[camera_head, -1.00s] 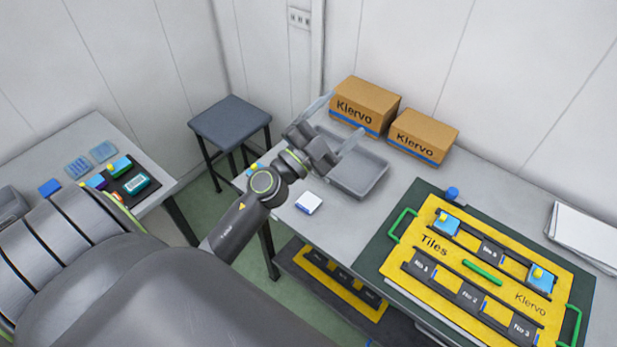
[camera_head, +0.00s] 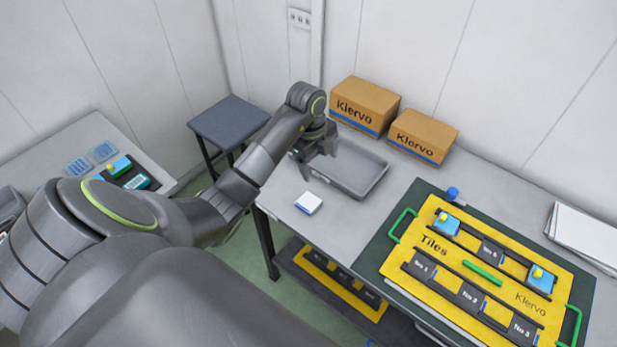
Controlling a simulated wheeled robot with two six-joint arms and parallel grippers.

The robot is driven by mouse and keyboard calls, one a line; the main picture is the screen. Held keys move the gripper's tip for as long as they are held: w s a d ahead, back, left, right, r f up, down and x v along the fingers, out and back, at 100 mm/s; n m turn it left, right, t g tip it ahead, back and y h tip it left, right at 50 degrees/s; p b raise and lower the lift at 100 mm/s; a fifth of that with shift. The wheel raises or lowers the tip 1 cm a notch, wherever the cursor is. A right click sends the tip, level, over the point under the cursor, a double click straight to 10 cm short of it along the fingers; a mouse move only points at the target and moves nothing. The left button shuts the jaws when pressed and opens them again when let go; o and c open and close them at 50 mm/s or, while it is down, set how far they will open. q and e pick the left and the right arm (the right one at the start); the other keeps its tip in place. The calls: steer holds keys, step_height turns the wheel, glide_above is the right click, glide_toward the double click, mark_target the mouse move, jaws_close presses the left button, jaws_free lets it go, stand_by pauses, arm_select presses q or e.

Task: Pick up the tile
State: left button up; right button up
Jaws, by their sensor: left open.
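A small white tile with a blue edge (camera_head: 308,203) lies on the grey table, in front of the grey tray (camera_head: 372,184). My left gripper (camera_head: 316,168) is open and points down by the tray's left side, behind the tile and apart from it. The yellow board marked Tiles (camera_head: 405,277) lies on a dark green mat to the right. My right gripper is not in view.
Two cardboard boxes (camera_head: 364,103) (camera_head: 424,135) stand behind the tray. A blue knob (camera_head: 452,193) stands by the board's back edge. A dark stool (camera_head: 229,122) and a side table (camera_head: 82,141) with small coloured items are to the left. Papers (camera_head: 583,237) lie at far right.

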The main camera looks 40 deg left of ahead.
arm_select(q)
steer(key=a+n+g+y, duration=0.1)
steer(key=a, duration=0.1)
steer(key=b, duration=1.2)
glide_above(309, 202)
step_height(309, 202, down, 12)
steer(key=shift+w+a+r, duration=0.15)
steer(key=shift+r, duration=0.05)
steer(key=shift+f+b, duration=0.6)
steer(key=shift+f, duration=0.05)
steer(key=shift+s+f+p, duration=0.2)
steer(key=shift+f+p, duration=0.1)
steer(key=shift+f, duration=1.55)
steer(key=shift+c, duration=0.3)
steer(key=shift+w, duration=0.1)
steer(key=c, duration=1.1)
